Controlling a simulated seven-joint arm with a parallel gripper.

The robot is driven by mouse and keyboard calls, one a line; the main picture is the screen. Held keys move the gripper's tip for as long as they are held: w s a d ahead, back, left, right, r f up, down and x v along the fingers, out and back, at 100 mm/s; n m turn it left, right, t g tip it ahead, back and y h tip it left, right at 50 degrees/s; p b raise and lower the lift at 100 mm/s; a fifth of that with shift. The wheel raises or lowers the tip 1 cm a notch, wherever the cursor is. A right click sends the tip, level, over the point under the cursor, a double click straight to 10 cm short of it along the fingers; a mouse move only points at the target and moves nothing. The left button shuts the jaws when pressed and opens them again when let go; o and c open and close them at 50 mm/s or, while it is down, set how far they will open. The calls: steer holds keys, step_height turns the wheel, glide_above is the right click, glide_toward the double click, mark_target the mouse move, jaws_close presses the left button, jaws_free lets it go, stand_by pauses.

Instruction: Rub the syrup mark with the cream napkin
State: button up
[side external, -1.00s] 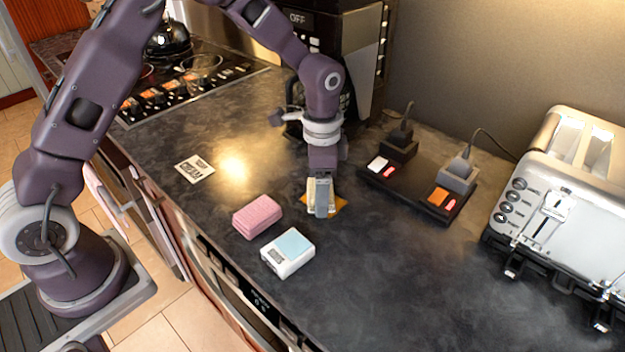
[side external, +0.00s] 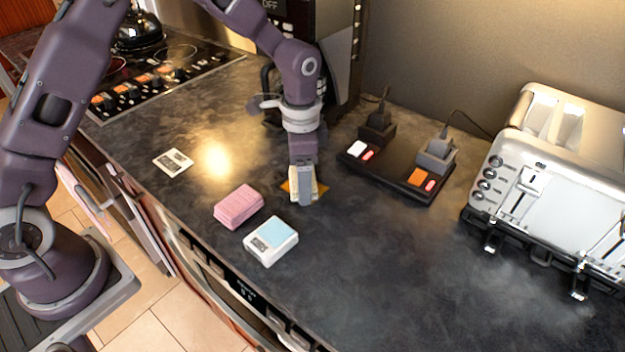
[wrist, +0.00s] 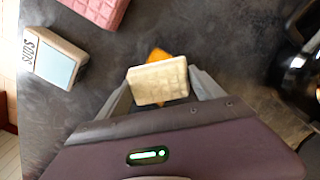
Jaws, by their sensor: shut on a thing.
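The cream napkin (wrist: 158,82) is a folded, quilted block held between the two fingers of my gripper (wrist: 160,92) in the wrist view. In the side view my gripper (side external: 304,194) points down at the counter, and part of the cream napkin (side external: 295,188) shows beside the near finger. The orange syrup mark (side external: 322,188) lies under the napkin and shows at both sides of it. In the wrist view the syrup mark (wrist: 158,54) shows along the napkin's far edge.
A black switch panel with plugs (side external: 400,170) and a silver toaster (side external: 555,180) stand to the right. A white card (side external: 173,162) lies left. The front-right counter is clear.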

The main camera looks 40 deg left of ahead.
mark_target(288, 178)
steer(key=shift+a, duration=0.8)
steer(key=shift+a+f, duration=0.1)
steer(key=shift+a, duration=1.05)
steer(key=shift+d+r, duration=0.15)
steer(key=shift+r, duration=3.95)
steer(key=shift+f, duration=0.15)
